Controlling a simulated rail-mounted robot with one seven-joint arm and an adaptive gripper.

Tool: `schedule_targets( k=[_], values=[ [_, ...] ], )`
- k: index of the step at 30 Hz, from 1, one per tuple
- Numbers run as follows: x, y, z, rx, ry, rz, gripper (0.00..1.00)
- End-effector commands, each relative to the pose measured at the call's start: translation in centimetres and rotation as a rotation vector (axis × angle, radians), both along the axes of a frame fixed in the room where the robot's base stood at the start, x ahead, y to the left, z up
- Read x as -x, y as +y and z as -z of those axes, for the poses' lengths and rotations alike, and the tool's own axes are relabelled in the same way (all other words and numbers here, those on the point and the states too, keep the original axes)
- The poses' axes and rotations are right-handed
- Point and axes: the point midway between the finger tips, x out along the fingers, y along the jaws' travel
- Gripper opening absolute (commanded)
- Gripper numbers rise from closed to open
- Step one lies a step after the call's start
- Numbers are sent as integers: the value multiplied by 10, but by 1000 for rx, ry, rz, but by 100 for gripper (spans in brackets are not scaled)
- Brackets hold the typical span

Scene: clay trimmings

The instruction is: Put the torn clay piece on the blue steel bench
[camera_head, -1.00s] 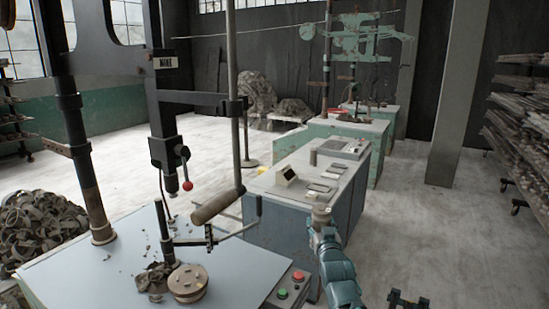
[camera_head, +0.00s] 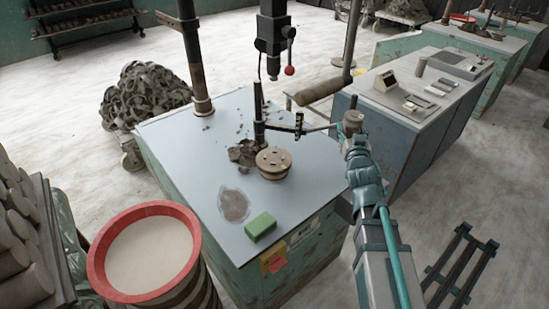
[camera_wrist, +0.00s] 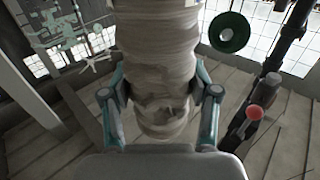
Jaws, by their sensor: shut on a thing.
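My gripper (camera_wrist: 160,110) is shut on a grey-brown, ridged clay piece with a ragged lower edge (camera_wrist: 160,65), which I take as the torn clay piece. In the head view the clay piece (camera_head: 353,117) is a small tan lump at the end of my arm. It appears in front of the near left end of a blue-sided bench (camera_head: 385,135) with a grey top; the picture does not settle how far apart they are. A pale blue-topped table (camera_head: 175,150) with green sides stands to the left of my gripper.
The pale table carries clay scraps (camera_head: 241,153), a round wooden disc (camera_head: 274,163), a green block (camera_head: 261,226) and a press column (camera_head: 193,60). Small devices (camera_head: 388,81) stand on the blue-sided bench. A red-rimmed bucket (camera_head: 100,262) and a dark rack (camera_head: 460,262) stand nearby.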

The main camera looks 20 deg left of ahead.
Motion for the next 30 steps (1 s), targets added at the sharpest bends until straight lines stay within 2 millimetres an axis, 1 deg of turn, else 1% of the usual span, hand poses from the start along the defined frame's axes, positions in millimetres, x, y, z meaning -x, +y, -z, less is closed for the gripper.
schedule_targets(
  k=[1, 2, 3, 5, 6, 9, 13, 16, 19, 23, 30],
  values=[
    [4, 27, 3, 1, 0, -40, 0],
    [7, 41, 5, 0, -1, -60, 0],
    [11, 59, 8, 0, -2, -88, 0],
    [18, 85, 13, 1, 0, -128, 0],
    [23, 101, 16, 2, 1, -154, 0],
    [37, 138, 23, 2, 2, -213, 0],
    [52, 174, 31, 3, 6, -273, 0],
    [61, 192, 34, 3, 7, -305, 0],
    [66, 201, 36, 2, 9, -322, 0],
    [69, 206, 38, 3, 9, -330, 0],
    [68, 206, 38, 3, 9, -330, 0]
  ],
)
